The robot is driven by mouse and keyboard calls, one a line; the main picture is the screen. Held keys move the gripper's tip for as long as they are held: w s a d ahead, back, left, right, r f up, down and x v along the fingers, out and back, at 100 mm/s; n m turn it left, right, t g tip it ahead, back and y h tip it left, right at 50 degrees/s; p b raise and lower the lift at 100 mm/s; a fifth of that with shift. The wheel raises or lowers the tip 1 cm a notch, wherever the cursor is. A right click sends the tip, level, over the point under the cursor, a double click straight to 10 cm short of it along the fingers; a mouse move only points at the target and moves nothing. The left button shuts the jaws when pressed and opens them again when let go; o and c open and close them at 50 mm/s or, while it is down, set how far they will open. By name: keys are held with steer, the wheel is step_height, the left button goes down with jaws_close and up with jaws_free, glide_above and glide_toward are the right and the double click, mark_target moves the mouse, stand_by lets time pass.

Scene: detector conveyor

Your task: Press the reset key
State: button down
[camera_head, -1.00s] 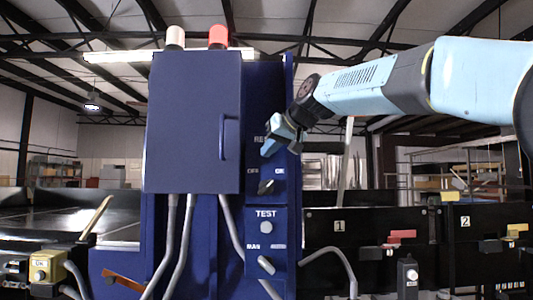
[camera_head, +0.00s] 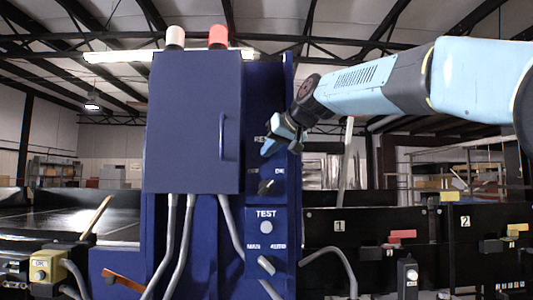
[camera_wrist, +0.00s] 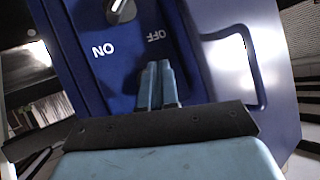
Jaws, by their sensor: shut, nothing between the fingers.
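A dark blue control panel (camera_head: 281,220) carries a white label starting "RES" (camera_head: 263,139), its end covered by my gripper. My gripper (camera_head: 268,151) is in front of the panel just under that label, its fingers pointing at the panel. In the wrist view my gripper's fingers (camera_wrist: 158,70) are together and empty, close to the blue face. Whether they touch it I cannot tell. The reset key itself does not show; the gripper covers the area below its label. A dark rotary knob (camera_head: 266,187) sits lower on the panel; it also shows in the wrist view (camera_wrist: 121,10), near "ON" and "OFF" markings.
A blue cabinet (camera_head: 190,120) with a handle (camera_head: 222,137) stands left of the panel, close to my gripper. Grey hoses (camera_head: 171,240) run down. Dark conveyor stations (camera_head: 370,225) lie to the right.

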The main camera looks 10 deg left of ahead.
steer(key=shift+w, duration=0.1)
steer(key=shift+w+a, duration=0.1)
steer(key=shift+w, duration=0.15)
stand_by(0.3)
steer(key=shift+w+a+r, duration=0.1)
steer(key=shift+w, duration=0.4)
stand_by(0.9)
steer(key=shift+s, duration=0.2)
steer(key=shift+s+d, duration=0.2)
steer(key=shift+s, duration=0.5)
steer(key=shift+s+d, duration=0.2)
steer(key=shift+s, duration=0.6)
steer(key=shift+s+d, duration=0.2)
steer(key=shift+s, duration=0.65)
steer(key=shift+s+d, duration=0.2)
steer(key=shift+s, duration=0.6)
